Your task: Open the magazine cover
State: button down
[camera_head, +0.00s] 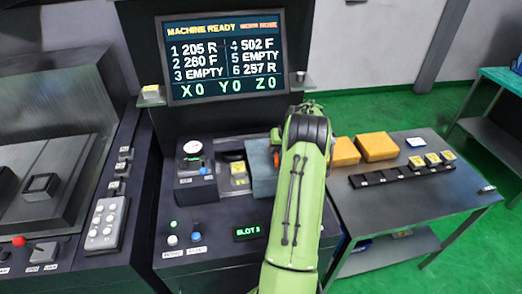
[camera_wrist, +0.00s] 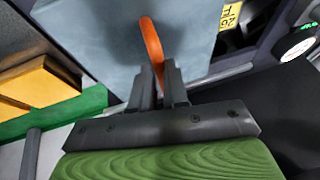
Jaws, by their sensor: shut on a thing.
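The magazine cover (camera_head: 263,170) is a blue-grey panel beside my green arm in the head view. In the wrist view the cover (camera_wrist: 90,40) fills the upper middle. Its orange handle (camera_wrist: 151,42) stands out from it and also shows as a small orange spot in the head view (camera_head: 276,159). My gripper (camera_wrist: 162,88) is shut on the orange handle, with its fingers on the handle's lower end. In the head view my arm hides the gripper. Left of the cover, a dark recess with a yellow label (camera_head: 239,174) is exposed; the label also shows in the wrist view (camera_wrist: 231,15).
A dial gauge (camera_head: 192,147) stands left of the recess. A screen (camera_head: 222,57) rises behind. A slot display (camera_head: 247,232) is in front. Yellow blocks (camera_head: 377,147) and a dark rack (camera_head: 402,174) lie on the right table. Green floor is free beyond.

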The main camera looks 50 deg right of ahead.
jog(key=shift+s+d, duration=1.05)
jog(key=shift+d, duration=0.15)
jog(key=c, duration=1.1)
grip_release()
jog(key=shift+r, duration=0.1)
jog(key=v, duration=1.5)
jog(key=shift+s+a+r, duration=0.15)
jog(key=shift+r, duration=0.15)
